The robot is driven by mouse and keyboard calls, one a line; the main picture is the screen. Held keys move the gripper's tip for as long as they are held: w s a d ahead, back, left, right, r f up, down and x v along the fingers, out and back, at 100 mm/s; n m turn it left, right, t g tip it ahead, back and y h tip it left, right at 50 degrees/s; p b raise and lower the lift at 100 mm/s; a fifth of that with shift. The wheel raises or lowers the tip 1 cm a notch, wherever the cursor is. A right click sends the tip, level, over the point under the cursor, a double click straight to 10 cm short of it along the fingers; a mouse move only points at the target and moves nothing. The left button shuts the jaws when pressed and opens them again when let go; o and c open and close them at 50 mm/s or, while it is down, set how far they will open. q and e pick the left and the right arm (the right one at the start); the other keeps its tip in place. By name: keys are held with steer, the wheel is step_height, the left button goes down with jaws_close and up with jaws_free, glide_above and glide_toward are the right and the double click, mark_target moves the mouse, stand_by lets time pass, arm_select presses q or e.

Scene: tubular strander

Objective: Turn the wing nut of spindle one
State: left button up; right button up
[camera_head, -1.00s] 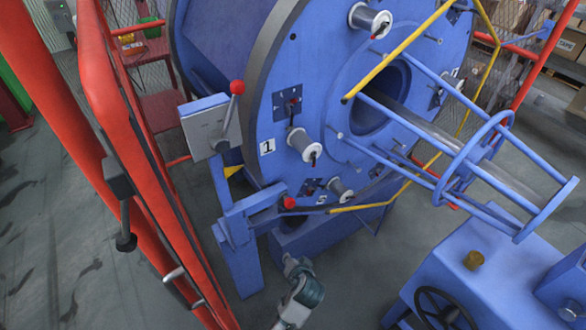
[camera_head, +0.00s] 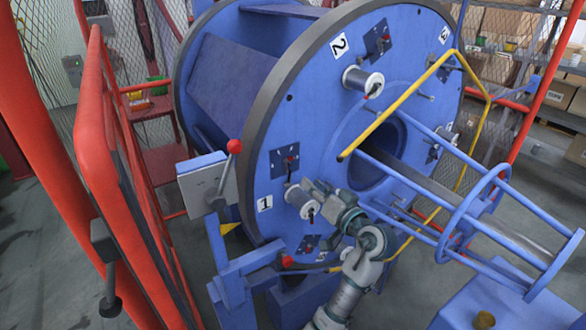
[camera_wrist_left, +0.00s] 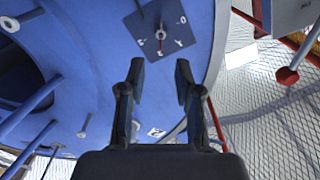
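Spindle one is a white spool (camera_head: 298,196) on the blue disc, beside the "1" label (camera_head: 264,203). Its small dark wing nut (camera_head: 311,215) is at the spool's outer end. My left gripper (camera_head: 318,190) is in front of the disc, close to the right of this spool in the head view; I cannot tell whether it touches. In the left wrist view the two fingers (camera_wrist_left: 160,80) stand apart with nothing seen between them. A dark plate with a red pointer (camera_wrist_left: 160,35) lies beyond the fingertips. I cannot make out the wing nut there. My right gripper is not in view.
A lever with a red ball (camera_head: 234,147) stands left of the disc; it also shows in the wrist view (camera_wrist_left: 288,75). A yellow bar (camera_head: 395,108) and blue tube cage (camera_head: 490,200) project at right. A red gate frame (camera_head: 110,160) is at left.

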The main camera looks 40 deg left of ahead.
mark_target(291, 166)
arm_select(q)
steer(key=b+x, duration=0.1)
steer(key=x, duration=0.9)
steer(key=shift+w+a, duration=0.15)
steer(key=shift+a, duration=0.15)
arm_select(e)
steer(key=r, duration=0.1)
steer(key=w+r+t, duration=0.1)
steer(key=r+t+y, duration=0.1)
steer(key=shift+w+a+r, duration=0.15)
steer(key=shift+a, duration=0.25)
arm_select(q)
steer(key=shift+c, duration=0.5)
jaws_close()
